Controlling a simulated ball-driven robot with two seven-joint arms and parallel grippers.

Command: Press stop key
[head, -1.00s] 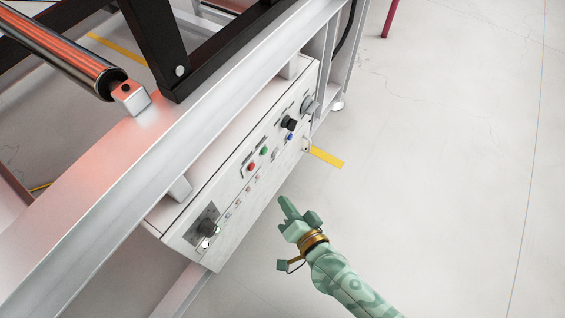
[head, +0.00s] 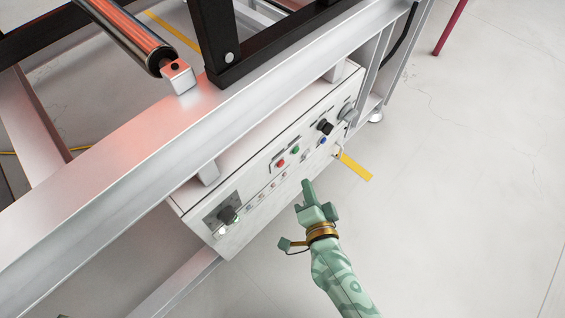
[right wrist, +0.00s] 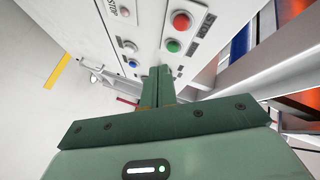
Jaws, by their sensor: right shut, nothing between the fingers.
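A pale control panel (head: 245,211) hangs under the metal frame. It carries a red button (head: 280,163) and a green button (head: 294,149), with small buttons in a row below. In the right wrist view, the red button (right wrist: 181,20) and green button (right wrist: 173,45) show near the fingers. A pale round button (right wrist: 124,11) there has lettering beside it that reads like STOP, partly cut by the top edge. My right gripper (head: 307,184) is shut and empty, its fingertips just off the panel's lower edge in the head view. Contact is not visible. My left gripper is not clearly visible.
The panel also has a black knob (head: 325,126), a blue button (head: 322,141) and a dark rotary switch (head: 227,214). The metal beam (head: 120,170) and a roller (head: 135,35) lie above it. Open floor (head: 465,190) is to the right.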

